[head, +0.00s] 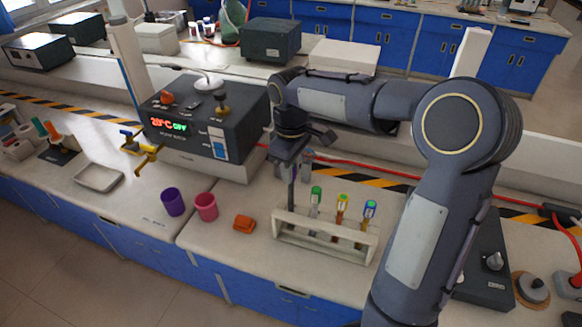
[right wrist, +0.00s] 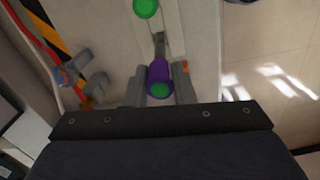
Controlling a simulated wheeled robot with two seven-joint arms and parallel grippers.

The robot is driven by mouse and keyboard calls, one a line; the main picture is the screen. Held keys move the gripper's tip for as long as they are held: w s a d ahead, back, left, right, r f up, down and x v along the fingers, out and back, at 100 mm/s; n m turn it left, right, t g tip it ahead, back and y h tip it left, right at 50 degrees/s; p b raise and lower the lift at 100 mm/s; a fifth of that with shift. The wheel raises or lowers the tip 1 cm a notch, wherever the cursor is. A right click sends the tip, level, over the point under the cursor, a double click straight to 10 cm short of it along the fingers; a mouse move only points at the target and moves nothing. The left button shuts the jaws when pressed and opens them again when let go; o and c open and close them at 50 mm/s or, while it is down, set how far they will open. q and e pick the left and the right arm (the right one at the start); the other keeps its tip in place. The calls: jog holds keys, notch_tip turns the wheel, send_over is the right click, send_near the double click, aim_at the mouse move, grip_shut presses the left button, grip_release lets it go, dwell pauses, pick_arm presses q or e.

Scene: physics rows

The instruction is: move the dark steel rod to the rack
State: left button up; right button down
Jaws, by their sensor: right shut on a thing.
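My right gripper (head: 291,160) is shut on the dark steel rod (head: 291,192) and holds it upright at the left end of the pale rack (head: 325,252). The lower end of the rod is close to the rack's top; I cannot tell whether it has entered a slot. In the right wrist view the rod (right wrist: 159,48) runs away from between the fingers (right wrist: 160,92), with a purple and green end nearest the camera. The rack holds several tubes with green, orange-yellow and blue caps to the right of the rod. My left gripper is not in view.
A purple cup (head: 173,202), a pink cup (head: 206,207) and an orange block (head: 244,224) stand left of the rack. A dark water bath (head: 205,125) stands behind them. A red cable (head: 400,173) runs behind the rack. A shallow tray (head: 98,178) lies farther left.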

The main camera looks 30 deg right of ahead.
jog(key=shift+f+b, duration=0.65)
jog(key=shift+f, duration=0.65)
jog(key=shift+f+b, duration=1.05)
jog(key=shift+f, duration=0.4)
jog(key=c, duration=1.1)
grip_release()
jog(key=shift+r, duration=0.1)
jog(key=shift+c, duration=0.2)
jog(key=shift+o, duration=0.3)
jog(key=o, duration=0.4)
jog(key=shift+c, duration=0.2)
